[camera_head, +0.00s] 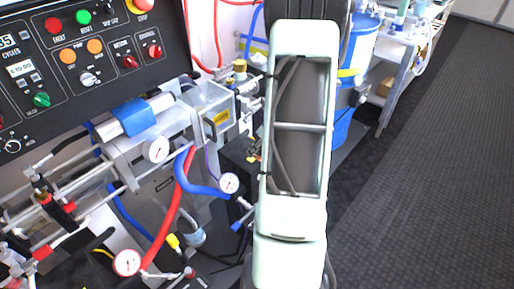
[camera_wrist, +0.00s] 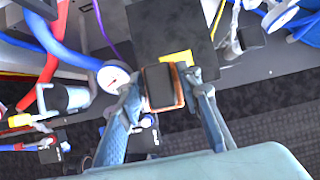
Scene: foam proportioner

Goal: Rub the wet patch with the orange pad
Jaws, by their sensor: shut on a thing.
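In the wrist view my gripper (camera_wrist: 163,92) is shut on the orange pad (camera_wrist: 160,86). The pad shows a dark grey face with an orange-brown edge. The two blue-grey fingers lie on its left and right sides. A flat black surface (camera_wrist: 165,28) with a yellow label lies just beyond the pad in the picture; I cannot tell whether they touch. I cannot make out the wet patch in either view. In the head view my arm hides the gripper and the pad.
A pressure gauge (camera_wrist: 113,76) and blue and red hoses sit close to the left finger. The head view shows a control panel (camera_head: 75,60), a metal cylinder assembly (camera_head: 150,135) and a blue drum (camera_head: 360,45). The dark floor at right is clear.

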